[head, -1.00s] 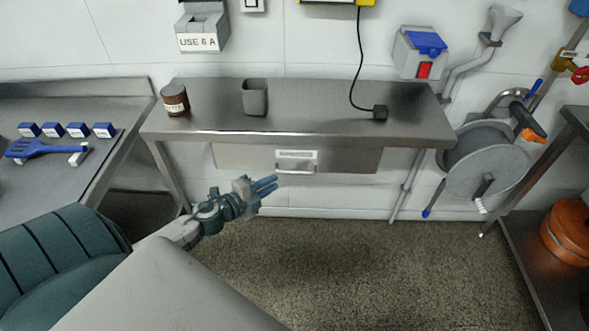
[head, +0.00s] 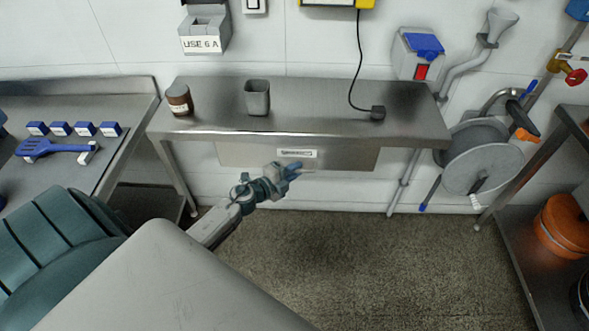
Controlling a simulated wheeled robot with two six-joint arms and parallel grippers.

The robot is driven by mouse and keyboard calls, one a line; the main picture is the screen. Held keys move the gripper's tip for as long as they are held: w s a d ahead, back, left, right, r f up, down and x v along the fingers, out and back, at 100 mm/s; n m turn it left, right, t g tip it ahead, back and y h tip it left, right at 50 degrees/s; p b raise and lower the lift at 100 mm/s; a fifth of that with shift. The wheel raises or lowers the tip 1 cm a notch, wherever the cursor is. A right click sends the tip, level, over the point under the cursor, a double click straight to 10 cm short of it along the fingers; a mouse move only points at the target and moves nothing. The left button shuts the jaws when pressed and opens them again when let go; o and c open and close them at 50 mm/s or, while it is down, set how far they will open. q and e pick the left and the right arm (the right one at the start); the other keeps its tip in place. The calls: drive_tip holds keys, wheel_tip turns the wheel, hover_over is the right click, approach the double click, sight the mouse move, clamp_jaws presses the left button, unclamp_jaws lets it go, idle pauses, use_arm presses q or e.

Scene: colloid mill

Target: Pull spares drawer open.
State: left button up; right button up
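The spares drawer (head: 345,158) is a steel front with a white label (head: 297,153), set under the steel table (head: 330,128). It looks shut, its front close under the table edge. My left gripper (head: 293,170) is at the drawer's front, just below the label, with its blue fingertips over the place of the bar handle. The gripper hides the handle, so I cannot tell whether the fingers are around it, touching it or apart. The finger gap is too small to see. My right gripper is not in view.
On the table stand a brown jar (head: 179,100), a grey cup (head: 257,97) and a black plug (head: 378,112) with its cable. A side bench (head: 60,170) is at left, a hose reel (head: 482,160) at right. The floor (head: 330,255) before the drawer is clear.

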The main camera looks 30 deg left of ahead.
use_arm(q)
clamp_jaws()
drive_tip(key=s+d+p, duration=0.1)
drive_tip(key=s+d, duration=0.7)
drive_tip(key=s, duration=0.6)
drive_tip(key=shift+d, duration=0.35)
unclamp_jaws()
